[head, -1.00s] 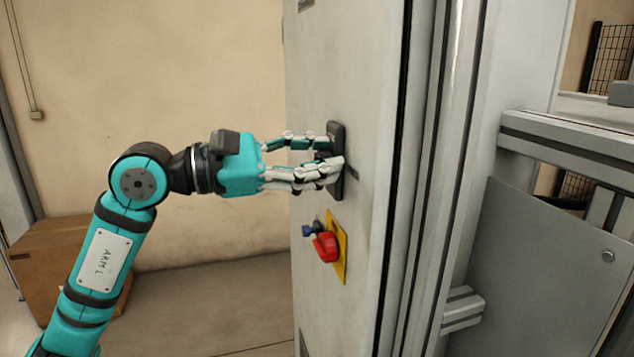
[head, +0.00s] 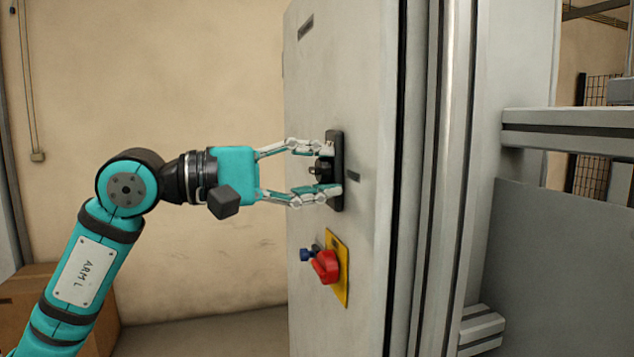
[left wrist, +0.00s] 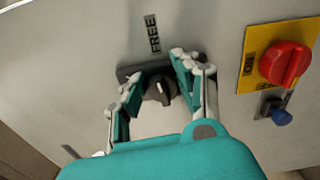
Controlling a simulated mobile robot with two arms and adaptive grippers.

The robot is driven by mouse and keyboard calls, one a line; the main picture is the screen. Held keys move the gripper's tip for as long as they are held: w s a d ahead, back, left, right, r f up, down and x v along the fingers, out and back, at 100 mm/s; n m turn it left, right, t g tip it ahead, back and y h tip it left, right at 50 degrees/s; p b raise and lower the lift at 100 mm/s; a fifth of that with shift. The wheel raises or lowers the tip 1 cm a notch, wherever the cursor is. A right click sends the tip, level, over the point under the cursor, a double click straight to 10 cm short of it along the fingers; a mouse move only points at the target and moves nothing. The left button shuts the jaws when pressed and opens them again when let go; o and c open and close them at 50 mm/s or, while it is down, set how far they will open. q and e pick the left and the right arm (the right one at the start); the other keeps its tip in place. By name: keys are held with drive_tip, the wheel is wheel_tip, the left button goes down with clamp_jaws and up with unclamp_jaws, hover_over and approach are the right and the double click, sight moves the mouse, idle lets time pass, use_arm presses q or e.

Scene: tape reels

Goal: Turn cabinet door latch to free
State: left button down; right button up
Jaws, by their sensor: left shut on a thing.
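The cabinet door latch is a black knob (head: 319,169) on an upright dark backing plate (head: 337,150) on the grey cabinet door (head: 340,60). My left gripper (head: 325,171) comes in from the left and is shut on the knob, one finger above it and one below. In the left wrist view the knob (left wrist: 160,90) sits between the fingers, with a pale mark on its face pointing roughly toward the FREE label (left wrist: 153,34). How exactly the mark lines up is hard to tell. The fingers hide parts of the backing plate. My right gripper is out of view.
A red rotary switch (head: 325,266) on a yellow plate (head: 340,290) sits just below the latch, with a small blue knob (head: 306,254) beside it. A cardboard box (head: 30,285) stands on the floor at left. Metal framing (head: 570,135) is at right.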

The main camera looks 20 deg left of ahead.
use_arm(q)
drive_tip(key=shift+m+b, duration=0.3)
drive_tip(key=shift+m, duration=0.4)
drive_tip(key=c, duration=1)
unclamp_jaws()
drive_tip(key=shift+c, duration=0.2)
drive_tip(key=shift+a, duration=0.15)
drive_tip(key=v, duration=1.2)
drive_tip(key=shift+w+f, duration=0.1)
